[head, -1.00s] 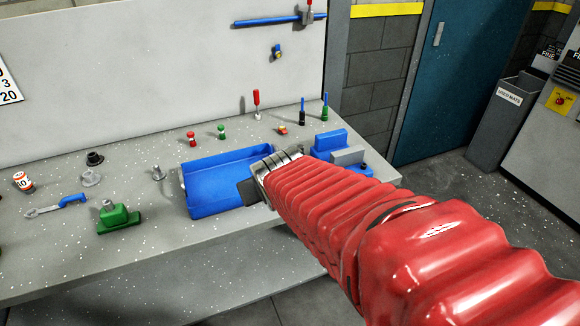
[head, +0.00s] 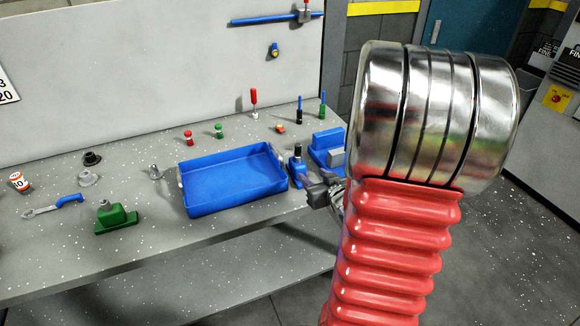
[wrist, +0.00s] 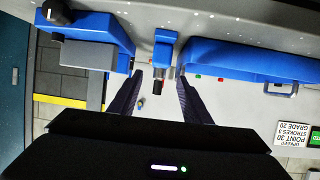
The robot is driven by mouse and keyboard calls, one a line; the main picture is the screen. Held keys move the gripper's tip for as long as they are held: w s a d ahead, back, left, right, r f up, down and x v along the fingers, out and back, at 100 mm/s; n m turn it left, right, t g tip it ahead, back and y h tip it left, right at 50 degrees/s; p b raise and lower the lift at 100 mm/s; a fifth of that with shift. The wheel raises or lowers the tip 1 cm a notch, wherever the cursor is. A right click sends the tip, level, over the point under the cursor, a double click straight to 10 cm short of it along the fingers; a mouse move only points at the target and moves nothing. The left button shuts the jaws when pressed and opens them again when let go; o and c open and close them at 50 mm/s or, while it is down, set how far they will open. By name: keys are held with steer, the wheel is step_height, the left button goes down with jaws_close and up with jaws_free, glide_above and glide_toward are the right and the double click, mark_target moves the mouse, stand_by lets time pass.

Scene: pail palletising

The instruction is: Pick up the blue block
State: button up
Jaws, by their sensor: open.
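A small blue block (head: 297,174) with a dark knob on top stands upright on the bench, between the blue tray and a larger blue fixture. It also shows in the wrist view (wrist: 164,45), in line with the gap between my fingers. My gripper (head: 322,192) is beside it, just to its right and nearer the bench's front edge. In the wrist view my gripper (wrist: 160,80) is open, with its dark fingers apart and nothing held between them. I cannot tell whether the fingertips reach past the block's sides.
The empty blue tray (head: 232,207) is close to the block's left. The larger blue fixture with a grey part (head: 327,143) is close to its right. A green block (head: 117,217) and a wrench (head: 54,204) lie further left. Small tools stand behind.

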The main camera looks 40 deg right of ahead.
mark_target(297, 164)
stand_by(0.3)
steer(key=shift+x, duration=4.3)
steer(key=shift+x, duration=2.6)
steer(key=shift+w+a+r, duration=0.1)
steer(key=shift+a, duration=0.05)
steer(key=shift+c, duration=0.4)
jaws_close()
